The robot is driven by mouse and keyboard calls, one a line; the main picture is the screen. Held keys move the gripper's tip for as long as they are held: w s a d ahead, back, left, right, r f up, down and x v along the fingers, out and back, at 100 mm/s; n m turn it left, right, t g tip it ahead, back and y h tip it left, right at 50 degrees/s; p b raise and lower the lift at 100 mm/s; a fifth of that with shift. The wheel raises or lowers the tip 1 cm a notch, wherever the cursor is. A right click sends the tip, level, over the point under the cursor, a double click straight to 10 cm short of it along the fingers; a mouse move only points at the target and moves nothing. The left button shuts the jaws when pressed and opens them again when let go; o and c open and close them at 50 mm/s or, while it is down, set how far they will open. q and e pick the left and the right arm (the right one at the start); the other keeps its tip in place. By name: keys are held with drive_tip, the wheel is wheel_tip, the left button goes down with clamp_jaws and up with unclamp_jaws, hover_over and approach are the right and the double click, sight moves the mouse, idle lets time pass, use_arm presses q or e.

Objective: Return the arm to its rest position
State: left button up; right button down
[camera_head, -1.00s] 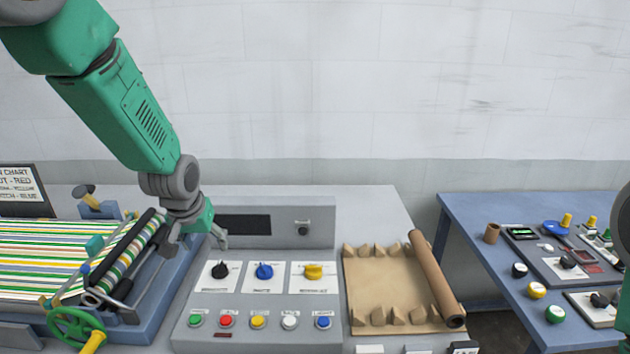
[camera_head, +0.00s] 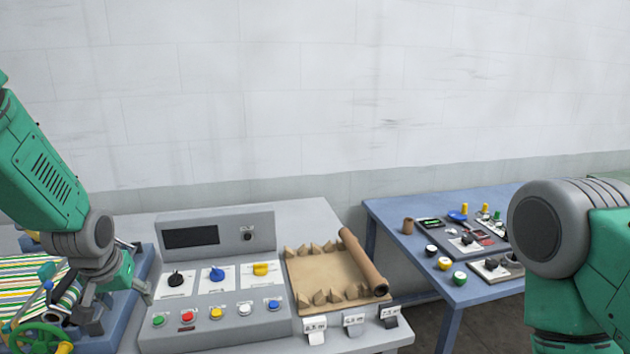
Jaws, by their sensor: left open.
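My left arm comes in from the left, green with grey joints. My left gripper (camera_head: 118,308) is open and empty. It shows over the right end of the striped calender press, left of the control panel, and I cannot tell how high above the press it is. My right arm shows at the right as a grey joint and green links. Its gripper is out of the picture.
The control panel (camera_head: 216,312) has three knobs and several coloured buttons. The press (camera_head: 30,280) has a green handwheel (camera_head: 38,338). Right of the panel lies a brown sheet with a roll (camera_head: 363,262). A blue table (camera_head: 390,213) holds small parts. A wall stands behind.

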use_arm(q)
drive_tip(key=shift+m+g, duration=0.3)
drive_tip(key=shift+g, duration=0.1)
drive_tip(key=s+f+b, duration=0.1)
drive_tip(key=f, duration=0.2)
drive_tip(key=s+d+f, duration=0.1)
drive_tip(key=f, duration=0.3)
drive_tip(key=s+f+b, duration=0.1)
drive_tip(key=s+f, duration=0.1)
drive_tip(key=f, duration=0.1)
drive_tip(key=shift+d+f+b, duration=0.3)
drive_tip(key=shift+f, duration=0.05)
drive_tip(key=s+d+f+m+g+b, duration=0.1)
drive_tip(key=s+d+f+b, duration=0.2)
drive_tip(key=s+f, duration=1)
drive_tip(key=s+d+f+m+g+h+b, duration=0.1)
drive_tip(key=s+d+f+b, duration=0.2)
drive_tip(key=s+f+b, duration=0.5)
drive_tip(key=s+f, duration=0.6)
drive_tip(key=s, duration=0.3)
drive_tip(key=shift+d+m+g, duration=0.2)
drive_tip(key=shift+m+g, duration=0.2)
